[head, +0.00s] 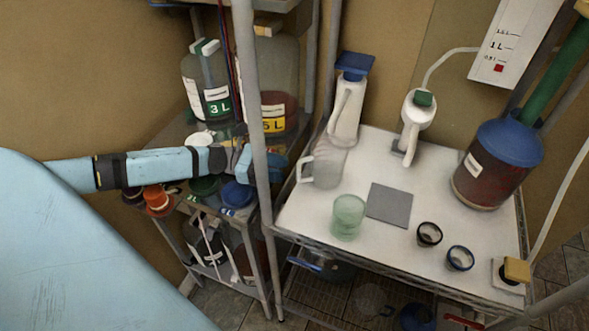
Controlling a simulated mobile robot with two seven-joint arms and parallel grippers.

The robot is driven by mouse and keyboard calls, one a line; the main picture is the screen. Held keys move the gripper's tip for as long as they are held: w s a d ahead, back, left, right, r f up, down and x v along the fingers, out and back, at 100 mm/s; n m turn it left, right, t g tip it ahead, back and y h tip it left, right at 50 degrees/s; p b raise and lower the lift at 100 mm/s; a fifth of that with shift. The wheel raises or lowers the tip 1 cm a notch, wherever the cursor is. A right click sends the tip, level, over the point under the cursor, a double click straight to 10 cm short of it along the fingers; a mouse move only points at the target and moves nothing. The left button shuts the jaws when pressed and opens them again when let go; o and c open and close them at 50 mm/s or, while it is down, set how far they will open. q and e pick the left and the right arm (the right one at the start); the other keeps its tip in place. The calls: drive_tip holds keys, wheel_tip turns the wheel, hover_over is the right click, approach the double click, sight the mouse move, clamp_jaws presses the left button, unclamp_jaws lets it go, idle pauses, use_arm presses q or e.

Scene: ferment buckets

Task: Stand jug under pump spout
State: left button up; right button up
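A clear, pale jug (326,168) stands upright at the left back of the white shelf top, its handle toward the left. A white device with a green top (417,112), which looks like the pump, is at the back middle with a tube rising from it. Its lower end, seemingly the spout, points down near a grey square pad (388,203). My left gripper (262,163) is left of the jug, apart from it, partly hidden behind a grey upright post. Its fingers are too covered to tell their opening. My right gripper is out of view.
The post (250,110) stands between my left gripper and the camera. A tall white container with a blue top (348,100) is behind the jug. A green glass (347,216), two small dark-rimmed cups (429,235) and a blue-topped red vessel (497,160) share the shelf.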

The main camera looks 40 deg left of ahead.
use_arm(q)
drive_tip(key=v, duration=0.5)
drive_tip(key=shift+a+f+b, duration=0.1)
drive_tip(key=shift+b, duration=0.25)
drive_tip(key=shift+v, duration=0.85)
